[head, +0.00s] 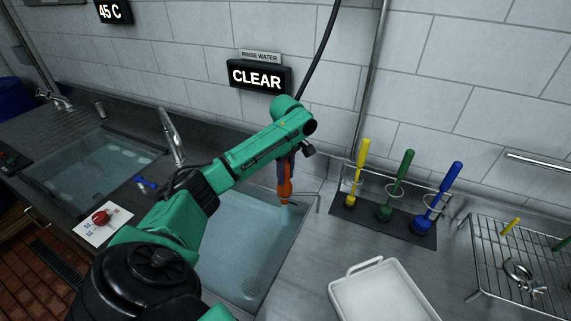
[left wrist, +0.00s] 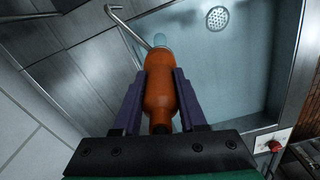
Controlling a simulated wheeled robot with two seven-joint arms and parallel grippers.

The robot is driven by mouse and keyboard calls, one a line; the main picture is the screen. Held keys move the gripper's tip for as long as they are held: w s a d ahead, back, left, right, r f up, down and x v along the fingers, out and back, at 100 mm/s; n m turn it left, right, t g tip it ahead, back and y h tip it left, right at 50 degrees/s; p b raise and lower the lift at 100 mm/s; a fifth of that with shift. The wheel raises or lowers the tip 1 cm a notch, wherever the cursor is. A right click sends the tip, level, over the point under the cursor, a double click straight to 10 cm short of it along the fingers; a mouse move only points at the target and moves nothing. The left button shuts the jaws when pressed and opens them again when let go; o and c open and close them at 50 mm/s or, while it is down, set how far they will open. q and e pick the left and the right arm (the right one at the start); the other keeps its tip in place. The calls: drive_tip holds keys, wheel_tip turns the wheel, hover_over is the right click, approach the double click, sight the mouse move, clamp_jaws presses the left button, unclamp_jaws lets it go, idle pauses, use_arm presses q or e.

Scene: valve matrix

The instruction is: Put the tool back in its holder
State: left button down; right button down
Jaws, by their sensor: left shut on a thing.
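My left gripper (head: 289,168) is shut on an orange tool (head: 285,190) with a pale blue tip, held tip down over the right basin. The left wrist view shows the purple fingers of the left gripper (left wrist: 160,78) on both sides of the orange body (left wrist: 160,100). The hook also shows in the left wrist view (left wrist: 127,28). I cannot tell whether it is the holder. My right gripper is out of view.
A rack (head: 397,225) holds yellow, green and blue brushes upright at right. A white tray (head: 340,285) and a wire rack (head: 485,250) stand on the steel counter. A tap (head: 172,138) rises behind the water-filled right basin (head: 222,240). A dark hose (head: 325,45) hangs by the wall.

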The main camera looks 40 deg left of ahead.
sight(286, 164)
use_arm(q)
drive_tip(key=shift+f, duration=0.25)
drive_tip(key=shift+c, duration=1.9)
unclamp_jaws()
wheel_tip(286, 164, up, 6)
drive_tip(key=shift+d+f+b, duration=0.1)
drive_tip(key=shift+b, duration=0.7)
wheel_tip(286, 164, up, 8)
drive_tip(key=p, duration=0.3)
drive_tip(key=shift+r, duration=0.4)
